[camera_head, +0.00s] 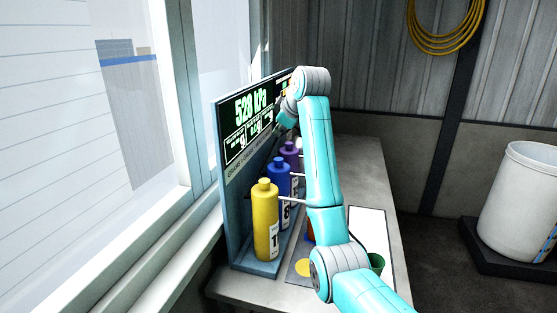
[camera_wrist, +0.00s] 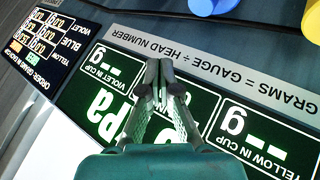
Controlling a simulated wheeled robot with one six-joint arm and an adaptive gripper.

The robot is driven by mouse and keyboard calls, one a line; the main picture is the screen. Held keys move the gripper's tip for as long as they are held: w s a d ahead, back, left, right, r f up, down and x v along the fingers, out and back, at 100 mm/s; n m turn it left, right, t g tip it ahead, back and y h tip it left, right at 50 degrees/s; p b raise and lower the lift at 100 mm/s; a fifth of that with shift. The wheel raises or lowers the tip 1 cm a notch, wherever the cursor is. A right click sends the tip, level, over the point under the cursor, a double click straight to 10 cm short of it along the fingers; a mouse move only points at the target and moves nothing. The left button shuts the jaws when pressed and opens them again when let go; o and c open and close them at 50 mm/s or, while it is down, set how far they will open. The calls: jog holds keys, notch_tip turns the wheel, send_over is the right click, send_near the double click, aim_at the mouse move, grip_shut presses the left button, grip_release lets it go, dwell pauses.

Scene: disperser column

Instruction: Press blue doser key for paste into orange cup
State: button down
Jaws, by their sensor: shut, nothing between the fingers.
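The blue bottle (camera_head: 279,177) stands on the dispenser between the yellow bottle (camera_head: 265,220) and the violet bottle (camera_head: 290,156). In the wrist view, the blue bottle top (camera_wrist: 212,5) and yellow bottle top (camera_wrist: 312,20) show at the upper right. My gripper (camera_wrist: 160,68) is shut and empty, its fingertips in front of the display panel (camera_wrist: 215,58), which appears upside down. I cannot tell whether they touch it. In the head view my arm hides most of the gripper. A bit of orange (camera_head: 310,231), perhaps the orange cup, shows beside my arm. I cannot make out a blue key.
The panel (camera_head: 250,118) reads about 528 kPa in the head view. A green cup (camera_head: 377,262) stands right of my arm on the grey bench (camera_head: 350,165). A window lies left, and a white bin (camera_head: 520,200) stands at the right.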

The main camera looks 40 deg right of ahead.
aim_at(279, 160)
jog(key=shift+f, duration=3.05)
jog(key=shift+f, duration=0.15)
jog(key=shift+f, duration=0.3)
jog(key=shift+f, duration=0.65)
jog(key=shift+r, duration=1.1)
jog(key=shift+r, duration=2.5)
